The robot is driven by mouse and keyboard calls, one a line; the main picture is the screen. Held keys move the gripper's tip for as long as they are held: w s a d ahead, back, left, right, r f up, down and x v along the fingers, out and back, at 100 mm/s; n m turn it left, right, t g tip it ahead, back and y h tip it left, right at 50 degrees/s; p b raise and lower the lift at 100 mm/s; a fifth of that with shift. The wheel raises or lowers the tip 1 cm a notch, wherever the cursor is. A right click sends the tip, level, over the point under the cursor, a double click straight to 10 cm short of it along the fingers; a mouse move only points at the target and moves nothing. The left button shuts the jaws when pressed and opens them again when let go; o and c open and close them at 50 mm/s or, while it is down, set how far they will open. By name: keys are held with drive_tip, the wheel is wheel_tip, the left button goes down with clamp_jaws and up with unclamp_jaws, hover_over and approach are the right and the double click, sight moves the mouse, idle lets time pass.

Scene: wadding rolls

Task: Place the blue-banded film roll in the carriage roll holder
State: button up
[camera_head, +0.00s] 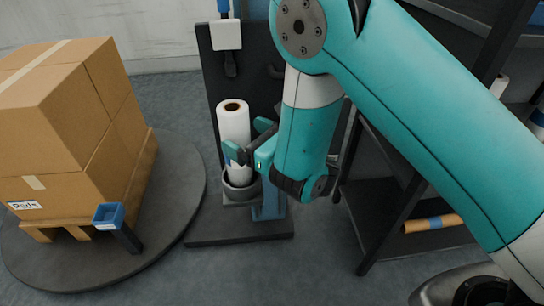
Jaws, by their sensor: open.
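A white film roll (234,115) with a brown core stands nearly upright in the grey cup of the carriage roll holder (240,195). A bit of blue, apparently its band, shows low on its left side, partly hidden by my gripper. My gripper (247,140) is open at the roll's lower half, with its teal fingers beside the roll. I cannot tell whether the fingers touch it. The holder is fixed low on the dark carriage mast (212,80).
A dark rack (375,205) at right holds a brown blue-banded roll (455,220).

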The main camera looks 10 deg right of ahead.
drive_tip(key=b+v, duration=0.1)
drive_tip(key=v, duration=0.7)
drive_tip(key=w+d+r+m+h, duration=0.1)
drive_tip(key=w+d+m+h, duration=0.2)
drive_tip(key=m, duration=0.6)
drive_tip(key=w+d+r+m+h, duration=0.1)
drive_tip(key=d+m+h, duration=0.35)
drive_tip(key=m, duration=0.35)
drive_tip(key=s+r+m+g, duration=0.4)
drive_tip(key=s+m+g, duration=0.2)
drive_tip(key=s+m, duration=0.4)
drive_tip(key=s+r+m+g, duration=0.5)
drive_tip(key=s+m+g, duration=0.2)
drive_tip(key=s+m, duration=0.3)
drive_tip(key=s, duration=0.3)
drive_tip(key=shift+s+r+m, duration=0.2)
drive_tip(key=shift+s+m, duration=0.1)
drive_tip(key=shift+a+h, duration=0.1)
drive_tip(key=shift+h, duration=0.15)
